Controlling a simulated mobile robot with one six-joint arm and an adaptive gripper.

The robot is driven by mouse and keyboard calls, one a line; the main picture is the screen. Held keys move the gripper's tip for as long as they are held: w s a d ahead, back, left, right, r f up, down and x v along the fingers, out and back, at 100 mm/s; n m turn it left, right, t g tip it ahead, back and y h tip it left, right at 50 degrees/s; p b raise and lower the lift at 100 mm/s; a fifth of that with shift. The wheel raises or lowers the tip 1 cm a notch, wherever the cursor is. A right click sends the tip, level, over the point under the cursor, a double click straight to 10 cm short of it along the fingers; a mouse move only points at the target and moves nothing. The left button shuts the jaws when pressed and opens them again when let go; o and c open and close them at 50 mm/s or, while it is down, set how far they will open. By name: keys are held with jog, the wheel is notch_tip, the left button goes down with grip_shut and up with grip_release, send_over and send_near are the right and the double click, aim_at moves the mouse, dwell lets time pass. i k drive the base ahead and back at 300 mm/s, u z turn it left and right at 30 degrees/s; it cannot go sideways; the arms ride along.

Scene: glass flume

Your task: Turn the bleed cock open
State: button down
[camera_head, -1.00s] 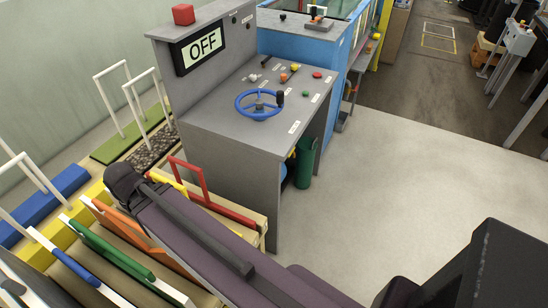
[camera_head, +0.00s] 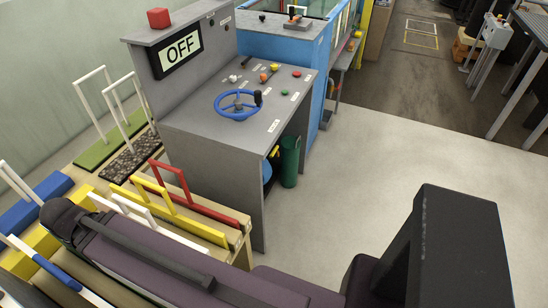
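I cannot tell for sure which part is the bleed cock. Small fittings sit on the grey control console (camera_head: 190,130): a white-tipped lever (camera_head: 233,78), an orange lever (camera_head: 263,77) and a yellow knob (camera_head: 275,66). A yellow part (camera_head: 273,153) also shows under the console's right side, beside a dark green cylinder (camera_head: 289,161). The labels are too small to read. My purple arm crosses the lower left, well apart from the console top. My gripper's fingers do not show.
A blue handwheel (camera_head: 238,104) stands on the console, below an "OFF" display (camera_head: 183,50) and red block (camera_head: 158,18). The blue-framed flume (camera_head: 270,45) is behind. Coloured handled bars, including a red one (camera_head: 190,195), crowd the left. Pale floor (camera_head: 390,150) at right is clear.

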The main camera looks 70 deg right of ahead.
aim_at(276, 148)
jog(key=u, duration=0.1)
jog(key=k, duration=1.6)
jog(key=z, duration=1.8)
jog(key=i, duration=0.75)
jog(key=u, duration=0.2)
